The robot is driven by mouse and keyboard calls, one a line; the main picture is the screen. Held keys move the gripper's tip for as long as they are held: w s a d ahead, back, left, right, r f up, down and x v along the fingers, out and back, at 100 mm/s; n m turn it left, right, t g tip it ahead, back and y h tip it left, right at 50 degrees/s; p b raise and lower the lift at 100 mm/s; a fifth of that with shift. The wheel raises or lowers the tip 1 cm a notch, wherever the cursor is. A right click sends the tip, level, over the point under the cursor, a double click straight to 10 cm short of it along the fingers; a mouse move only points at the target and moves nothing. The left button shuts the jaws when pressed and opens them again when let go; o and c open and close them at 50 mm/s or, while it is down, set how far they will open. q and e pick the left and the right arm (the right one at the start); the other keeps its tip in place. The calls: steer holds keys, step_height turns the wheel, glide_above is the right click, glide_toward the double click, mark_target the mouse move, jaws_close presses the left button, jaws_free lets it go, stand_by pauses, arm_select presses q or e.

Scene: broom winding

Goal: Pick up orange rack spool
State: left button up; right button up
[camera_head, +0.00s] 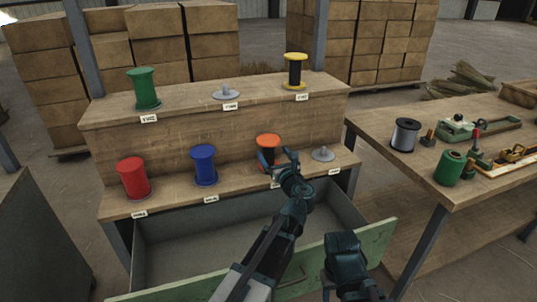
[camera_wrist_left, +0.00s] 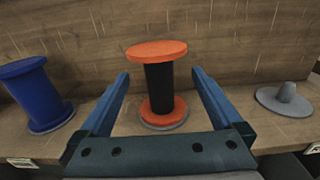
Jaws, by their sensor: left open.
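The orange rack spool (camera_head: 268,141), with orange flanges and a black core, stands upright on the lower rack shelf. My left gripper (camera_head: 278,158) is in front of it and partly hides its lower part. In the left wrist view the orange spool (camera_wrist_left: 160,85) stands between the two blue fingers of my left gripper (camera_wrist_left: 160,76), which is open. A gap shows on each side of the spool. My right gripper (camera_head: 345,265) is low at the front, by the drawer edge; its fingertips cannot be made out.
The blue spool (camera_head: 204,165) and red spool (camera_head: 133,178) stand left on the same shelf. An empty peg (camera_head: 322,154) is to the right. Green (camera_head: 144,90) and yellow-black (camera_head: 295,71) spools are on the upper shelf. An open drawer (camera_head: 180,272) is below; a workbench (camera_head: 440,175) is right.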

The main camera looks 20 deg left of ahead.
mark_target(266, 135)
arm_select(q)
steer(key=shift+x, duration=4)
steer(key=shift+s+a, duration=0.1)
steer(key=shift+s, duration=0.1)
steer(key=c, duration=1.1)
steer(key=shift+r+p, duration=0.45)
steer(key=shift+p, duration=0.05)
step_height(266, 135, up, 3)
steer(key=p, duration=0.3)
steer(key=s+a+r+p+v, duration=0.1)
steer(key=v, duration=1.5)
steer(key=shift+a, duration=0.3)
